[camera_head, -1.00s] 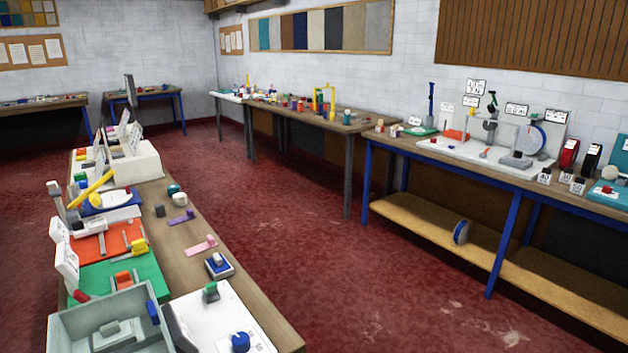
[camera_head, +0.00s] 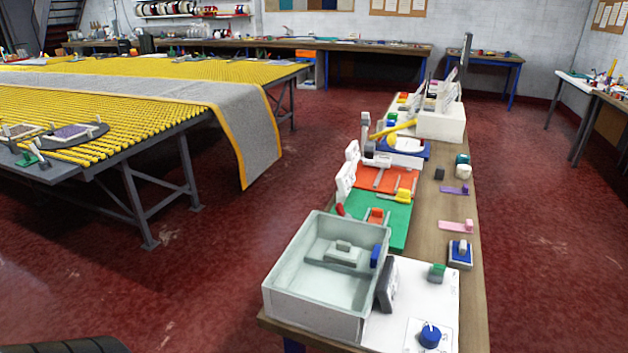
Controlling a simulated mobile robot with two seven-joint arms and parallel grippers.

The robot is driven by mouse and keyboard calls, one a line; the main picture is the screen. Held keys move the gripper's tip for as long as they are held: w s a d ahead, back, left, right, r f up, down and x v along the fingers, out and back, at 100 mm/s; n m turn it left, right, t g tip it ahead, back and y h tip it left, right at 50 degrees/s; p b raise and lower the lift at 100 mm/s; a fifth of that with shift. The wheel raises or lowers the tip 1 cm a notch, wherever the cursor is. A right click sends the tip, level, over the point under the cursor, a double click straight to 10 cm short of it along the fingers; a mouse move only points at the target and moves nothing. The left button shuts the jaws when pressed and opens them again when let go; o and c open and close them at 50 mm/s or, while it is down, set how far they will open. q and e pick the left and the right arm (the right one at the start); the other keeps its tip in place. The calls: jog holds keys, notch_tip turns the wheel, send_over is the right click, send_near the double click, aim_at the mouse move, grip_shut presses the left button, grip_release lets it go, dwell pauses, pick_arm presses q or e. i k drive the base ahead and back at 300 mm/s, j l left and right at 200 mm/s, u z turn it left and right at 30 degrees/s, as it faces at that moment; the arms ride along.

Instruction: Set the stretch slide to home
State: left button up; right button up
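No label I can read marks the stretch slide, so I cannot tell which device it is. On the narrow wooden bench (camera_head: 425,240), an orange board (camera_head: 376,178) carries a yellow slider-like block (camera_head: 404,194) near its right edge. A green board (camera_head: 395,222) in front of it carries an orange block (camera_head: 376,216) on a grey track. White label signs (camera_head: 347,172) stand at their left edges, their text too small to read. Neither of my grippers is in view.
A grey-green tray (camera_head: 282,290) and a white panel with a blue knob (camera_head: 429,335) fill the bench's near end. A large yellow roller table (camera_head: 190,95) with a hanging grey rug (camera_head: 248,140) stands left. Red floor is clear between and right of the bench.

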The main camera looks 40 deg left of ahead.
aim_at(403, 195)
jog(key=i+l+u, duration=0.1)
jog(key=u, duration=0.25)
jog(key=l+u, duration=0.35)
jog(key=i+l+u, duration=0.1)
jog(key=u, duration=0.25)
jog(key=l+u, duration=0.6)
jog(key=l, duration=0.25)
